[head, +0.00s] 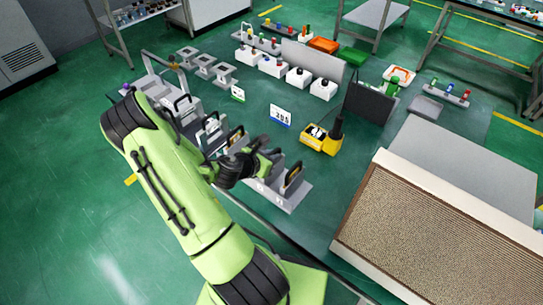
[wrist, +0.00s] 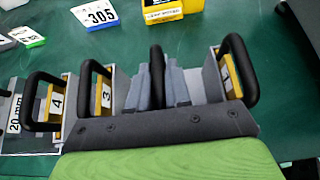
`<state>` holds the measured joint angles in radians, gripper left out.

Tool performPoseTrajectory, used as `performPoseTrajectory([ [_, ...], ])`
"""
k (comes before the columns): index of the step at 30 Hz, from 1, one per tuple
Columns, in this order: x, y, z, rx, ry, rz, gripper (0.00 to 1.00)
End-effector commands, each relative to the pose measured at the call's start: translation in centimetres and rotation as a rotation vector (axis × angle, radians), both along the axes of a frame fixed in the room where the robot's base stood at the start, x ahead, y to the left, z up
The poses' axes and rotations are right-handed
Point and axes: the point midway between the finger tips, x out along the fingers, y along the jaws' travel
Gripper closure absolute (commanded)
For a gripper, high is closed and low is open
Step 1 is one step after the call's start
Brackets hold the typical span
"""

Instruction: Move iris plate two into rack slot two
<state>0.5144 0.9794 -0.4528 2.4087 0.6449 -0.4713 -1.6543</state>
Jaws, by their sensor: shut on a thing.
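My gripper (wrist: 159,92) is shut on a black upright handle (wrist: 156,62) between its two grey fingers. I take it for iris plate two, but its label and body are hidden behind my gripper. It stands in line between plate 3 (wrist: 104,95) and plate 1 (wrist: 228,72), both with yellow labels and black handles. Plate 4 (wrist: 55,103) is further left. In the head view my gripper (head: 264,164) is over the near end of the grey rack (head: 291,198), close to a yellow-labelled plate (head: 293,176). I cannot tell how deep the held plate sits in the slot.
A yellow meter box (head: 320,142) and a white sign reading 305 (head: 281,116) stand behind the rack. A black panel (head: 370,102) is further back. A large filter-faced cabinet (head: 440,225) is at right. Green floor lies open on the left.

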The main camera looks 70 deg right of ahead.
Motion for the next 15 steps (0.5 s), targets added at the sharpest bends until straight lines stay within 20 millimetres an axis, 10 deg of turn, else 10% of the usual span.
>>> performPoseTrajectory([
  [2, 0.0, -0.03, -0.2, -0.001, 0.0, 0.0, 1.0],
  [3, 0.0, -0.02, -0.13, -0.001, 0.0, 0.0, 0.76],
  [8, 0.01, -0.01, -0.12, 0.0, 0.0, 0.0, 0.52],
  [15, 0.04, 0.07, -0.21, 0.003, -0.001, 0.0, 0.52],
])
